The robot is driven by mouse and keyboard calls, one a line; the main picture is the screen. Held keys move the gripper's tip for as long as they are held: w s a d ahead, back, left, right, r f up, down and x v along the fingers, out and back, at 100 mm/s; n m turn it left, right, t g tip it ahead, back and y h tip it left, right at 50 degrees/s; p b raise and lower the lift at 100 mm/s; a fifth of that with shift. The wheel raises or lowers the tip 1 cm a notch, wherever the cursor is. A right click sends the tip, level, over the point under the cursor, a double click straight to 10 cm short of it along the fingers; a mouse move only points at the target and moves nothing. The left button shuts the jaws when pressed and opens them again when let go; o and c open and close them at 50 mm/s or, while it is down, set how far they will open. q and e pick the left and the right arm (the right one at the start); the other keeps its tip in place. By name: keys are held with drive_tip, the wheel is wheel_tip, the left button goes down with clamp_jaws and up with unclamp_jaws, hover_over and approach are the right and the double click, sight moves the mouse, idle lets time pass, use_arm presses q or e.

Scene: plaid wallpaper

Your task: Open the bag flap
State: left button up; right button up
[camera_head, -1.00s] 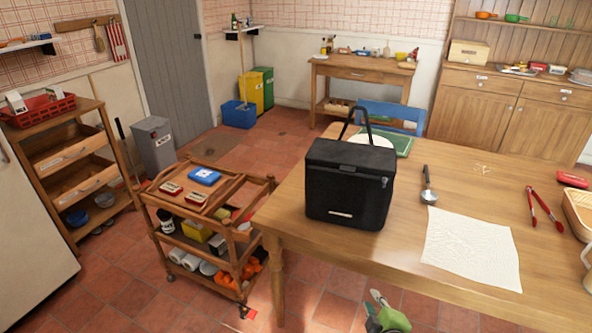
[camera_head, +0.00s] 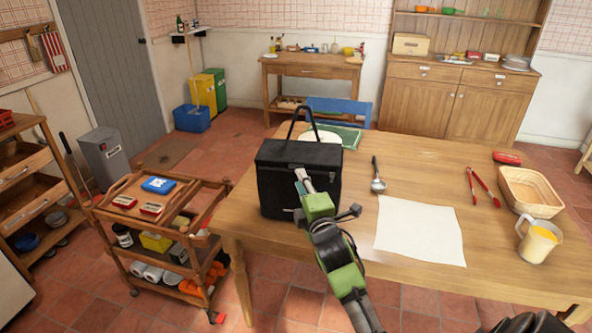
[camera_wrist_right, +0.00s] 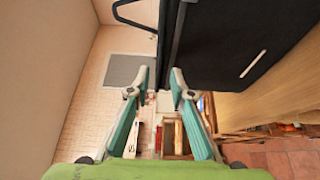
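A black box-shaped bag (camera_head: 275,188) stands upright on the wooden table near its left end. Its flap (camera_head: 298,151) lies closed over the top, and its handle loop stands up behind. My right gripper (camera_head: 303,181) is in front of the bag's front face, below the flap edge. In the right wrist view the gripper (camera_wrist_right: 162,82) is open, with its two fingertips apart. The dark bag (camera_wrist_right: 235,50) fills the upper right there, and a thin black edge of it reaches down between the fingertips. Whether either finger touches it I cannot tell. My left gripper is not in view.
On the table (camera_head: 350,240) are a ladle (camera_head: 378,184), a white cloth (camera_head: 420,231), red tongs (camera_head: 482,188), a basket (camera_head: 530,193) and a jug (camera_head: 538,240). A wooden trolley (camera_head: 190,200) stands left of the table. A blue chair (camera_head: 340,111) is behind the bag.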

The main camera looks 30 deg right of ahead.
drive_tip(key=x, duration=0.5)
drive_tip(key=shift+w+d, duration=0.1)
drive_tip(key=shift+w, duration=0.2)
clamp_jaws()
